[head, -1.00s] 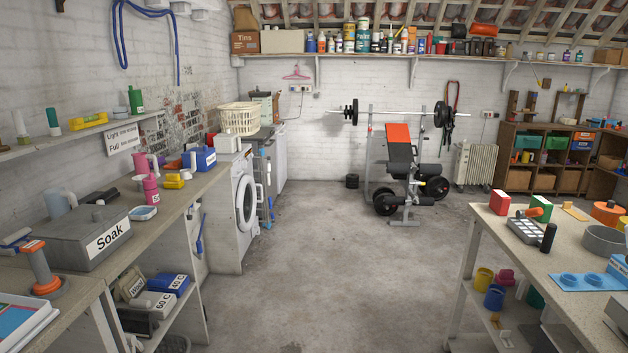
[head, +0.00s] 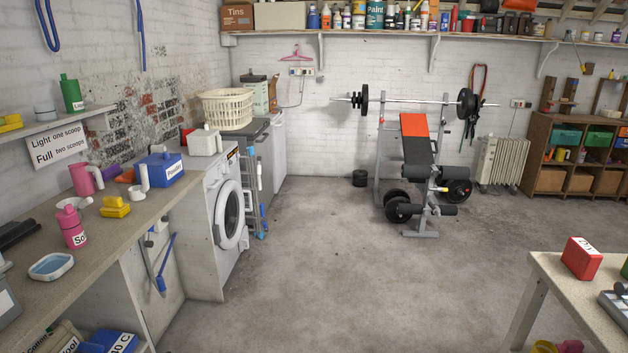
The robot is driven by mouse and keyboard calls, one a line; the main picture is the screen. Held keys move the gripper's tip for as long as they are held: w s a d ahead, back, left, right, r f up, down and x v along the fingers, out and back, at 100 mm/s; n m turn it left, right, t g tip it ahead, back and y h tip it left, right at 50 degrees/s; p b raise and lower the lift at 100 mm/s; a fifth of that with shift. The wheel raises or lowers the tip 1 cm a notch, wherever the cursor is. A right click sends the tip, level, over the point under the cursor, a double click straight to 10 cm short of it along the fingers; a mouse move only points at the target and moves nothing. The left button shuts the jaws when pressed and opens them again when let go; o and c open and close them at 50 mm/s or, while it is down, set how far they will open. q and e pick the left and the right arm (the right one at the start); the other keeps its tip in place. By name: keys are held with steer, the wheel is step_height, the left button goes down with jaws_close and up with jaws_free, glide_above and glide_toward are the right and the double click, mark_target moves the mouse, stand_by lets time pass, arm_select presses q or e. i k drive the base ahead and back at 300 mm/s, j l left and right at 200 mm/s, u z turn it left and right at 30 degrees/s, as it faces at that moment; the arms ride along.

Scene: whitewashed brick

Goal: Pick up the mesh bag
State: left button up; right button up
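I cannot make out a mesh bag in the head view. A white slatted laundry basket (head: 227,110) stands on top of an appliance at the back left, beyond the washing machine (head: 226,212). The washing machine's round door looks shut. Neither of my grippers is in view.
A workbench (head: 115,225) along the left wall holds a blue powder box (head: 160,170), a pink bottle (head: 72,228) and a blue-filled dish (head: 51,266). A table (head: 560,290) with a red box (head: 581,258) is at the right. A weight bench (head: 417,150) stands ahead. The middle floor is clear.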

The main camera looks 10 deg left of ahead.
mark_target(198, 147)
steer(key=i+u, duration=0.1)
steer(key=i, duration=0.9)
steer(key=i+l+u, duration=0.1)
steer(key=i, duration=0.9)
steer(key=i+u, duration=0.2)
steer(key=i, duration=0.3)
steer(key=i+u, duration=0.25)
steer(key=i, duration=0.3)
steer(key=i+l+u, duration=0.2)
steer(key=i, duration=0.3)
steer(key=i+l+u, duration=0.1)
steer(key=i+u, duration=0.15)
steer(key=i, duration=0.3)
steer(key=i+u, duration=0.4)
steer(key=i, duration=0.75)
